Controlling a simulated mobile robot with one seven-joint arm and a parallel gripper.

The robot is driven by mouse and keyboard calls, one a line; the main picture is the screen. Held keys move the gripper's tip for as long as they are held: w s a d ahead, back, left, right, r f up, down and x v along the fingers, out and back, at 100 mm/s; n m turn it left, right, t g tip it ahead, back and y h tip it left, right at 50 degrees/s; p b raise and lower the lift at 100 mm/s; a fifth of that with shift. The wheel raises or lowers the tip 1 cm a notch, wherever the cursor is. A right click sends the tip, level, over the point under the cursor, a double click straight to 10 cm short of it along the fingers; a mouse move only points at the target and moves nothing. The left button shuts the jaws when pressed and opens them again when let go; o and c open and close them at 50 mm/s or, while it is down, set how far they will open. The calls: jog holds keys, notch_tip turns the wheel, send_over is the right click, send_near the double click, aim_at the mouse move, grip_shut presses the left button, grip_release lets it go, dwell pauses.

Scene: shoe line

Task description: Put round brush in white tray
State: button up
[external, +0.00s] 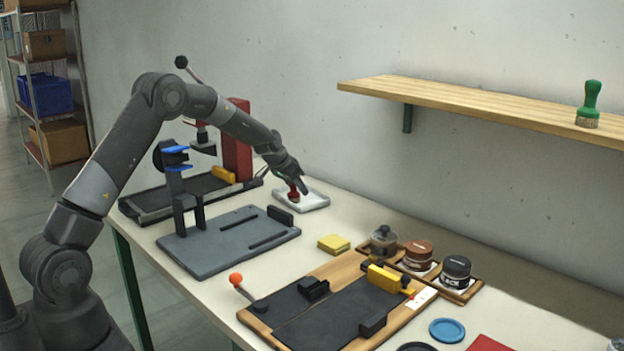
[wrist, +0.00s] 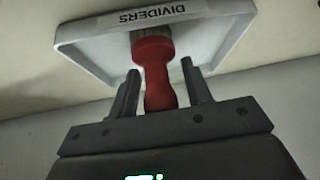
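A brush with a red handle (wrist: 155,75) stands bristles down in the white tray (wrist: 220,45), whose rim is labelled DIVIDERS. In the external view the red brush (external: 294,194) and the white tray (external: 316,203) are at the back of the table by the wall. My gripper (wrist: 160,68) is open, with its fingers on either side of the red handle. A gap shows between the handle and the right finger; contact on the left is unclear. In the external view my gripper (external: 298,183) is just above the tray. Another brush, with a green handle (external: 591,101), stands on the wall shelf.
A grey fixture board (external: 215,257) and a red press (external: 237,142) stand left of the tray. A yellow sponge (external: 334,244), jars (external: 456,272) and a wooden board (external: 392,340) lie toward the front right. The wooden shelf (external: 450,98) juts from the wall.

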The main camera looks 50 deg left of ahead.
jog(key=shift+r, duration=0.2)
jog(key=v, duration=1.2)
jog(key=s+d+r, duration=0.4)
jog(key=s+r, duration=0.2)
jog(key=s, duration=0.5)
jog(key=s+d+r, duration=0.4)
jog(key=s+r, duration=0.3)
jog(key=s, duration=0.4)
jog(key=s+d+f, duration=0.1)
jog(key=s, duration=1.1)
jog(key=s+d+f+g, duration=0.1)
jog(key=s+d+f, duration=0.1)
jog(key=s, duration=0.9)
jog(key=shift+s, duration=0.4)
jog(key=shift+d, duration=0.1)
